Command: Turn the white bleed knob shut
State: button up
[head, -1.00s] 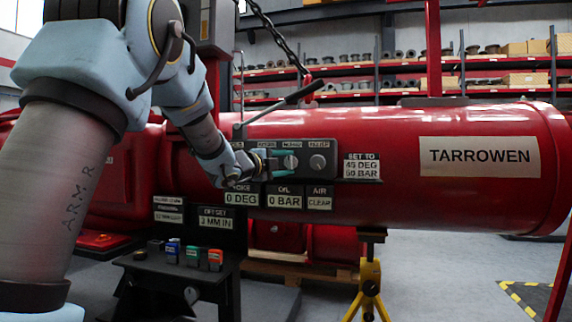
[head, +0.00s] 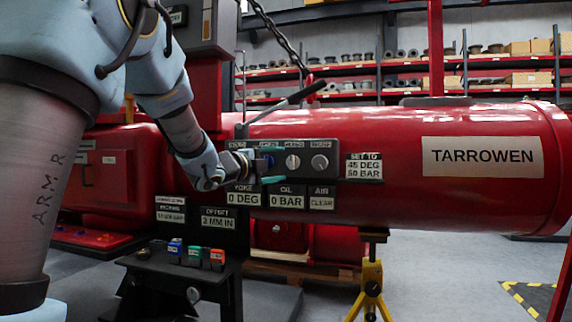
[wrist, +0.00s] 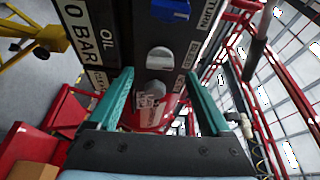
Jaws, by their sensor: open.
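The white knob (head: 293,161) is on the dark control panel of the red actuator, between a blue knob (head: 268,160) and a grey knob (head: 320,162). My gripper (head: 271,165) is in front of the panel, left of the white knob in the head view, with its teal fingers apart and nothing between them. In the wrist view the white knob (wrist: 160,58) lies just past the open fingertips (wrist: 160,75), roughly centred between them. The blue knob (wrist: 170,9) is at the top edge there, and the grey knob (wrist: 152,88) shows between the fingers.
Readout plates below the panel show 0 DEG, OIL 0 BAR (head: 287,202) and AIR CLEAR. A SET TO plate (head: 364,167) reads 45 DEG, 50 BAR. A black lever (head: 290,100) slants above the panel. A black stand (head: 180,275) with coloured blocks is below.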

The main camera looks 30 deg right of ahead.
jog(key=v, duration=0.6)
dwell(0.3)
jog(key=w+a+f+n+t+y, duration=0.25)
jog(key=a+f+n+y, duration=0.35)
jog(key=a+f+n, duration=0.3)
jog(key=w+a+f+n+t+y, duration=0.1)
jog(key=w+a+f+n+y, duration=0.2)
jog(key=a+f+n+y, duration=0.55)
jog(key=s+a+f+n+g, duration=0.55)
jog(key=s+a+f, duration=0.35)
jog(key=a, duration=0.4)
jog(key=s+a+f+n+g+y, duration=0.1)
jog(key=s+a+f+n+g, duration=0.15)
jog(key=s, duration=0.35)
jog(key=s+a+f+n+g+y, duration=0.1)
jog(key=s+a+f+n+g, duration=0.1)
jog(key=s+n, duration=0.35)
notch_tip(320, 180, up, 30)
jog(key=m+p, duration=0.1)
jog(key=p, duration=3)
jog(key=shift+s+d+m, duration=0.25)
jog(key=shift+s+m, duration=0.05)
